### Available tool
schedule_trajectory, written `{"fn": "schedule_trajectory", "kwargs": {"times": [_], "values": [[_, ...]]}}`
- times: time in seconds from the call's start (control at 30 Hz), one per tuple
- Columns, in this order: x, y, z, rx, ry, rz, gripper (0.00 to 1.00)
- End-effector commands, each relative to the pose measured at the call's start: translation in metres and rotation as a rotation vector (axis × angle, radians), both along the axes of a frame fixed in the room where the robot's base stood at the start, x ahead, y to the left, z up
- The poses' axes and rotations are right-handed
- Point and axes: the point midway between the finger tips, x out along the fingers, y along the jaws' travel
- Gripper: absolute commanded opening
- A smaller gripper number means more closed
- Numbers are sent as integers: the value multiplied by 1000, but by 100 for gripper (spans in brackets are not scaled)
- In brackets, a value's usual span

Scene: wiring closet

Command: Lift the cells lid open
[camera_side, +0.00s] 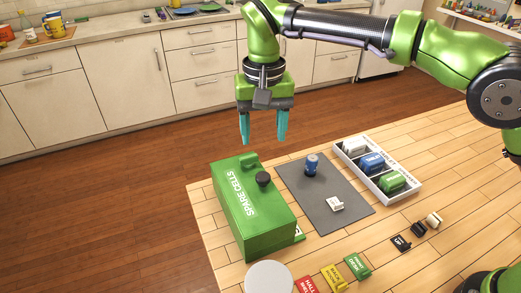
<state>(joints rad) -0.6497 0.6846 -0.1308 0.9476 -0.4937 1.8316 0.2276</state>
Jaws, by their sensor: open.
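The green box marked "SPARE CELLS" (258,217) stands at the left of the wooden table. Its green lid (240,184) lies closed on top, with a black round knob (263,179) near its right side and a green raised piece at its far edge. My gripper (264,142) is open and empty, its two teal fingers pointing down. In the picture it is above the far end of the box, apart from the lid. The inside of the box is hidden.
A grey mat (318,205) right of the box holds a blue cylinder (312,165) and a small white part (336,204). A white divided tray (410,201) is behind it. Coloured labelled tags (333,278) and a white round object (269,277) are in front.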

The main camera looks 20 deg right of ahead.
Motion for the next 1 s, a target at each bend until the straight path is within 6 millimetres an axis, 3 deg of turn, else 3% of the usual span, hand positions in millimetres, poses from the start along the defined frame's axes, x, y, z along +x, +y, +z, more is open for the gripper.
{"fn": "schedule_trajectory", "kwargs": {"times": [0.2, 0.4, 0.6, 1.0], "values": [[1, 0, 38, 0, -3, -2, 60], [1, 0, 62, 1, -3, -1, 60], [11, -4, 38, -18, -33, 90, 60], [2, -51, 35, 35, -77, 171, 60]]}}
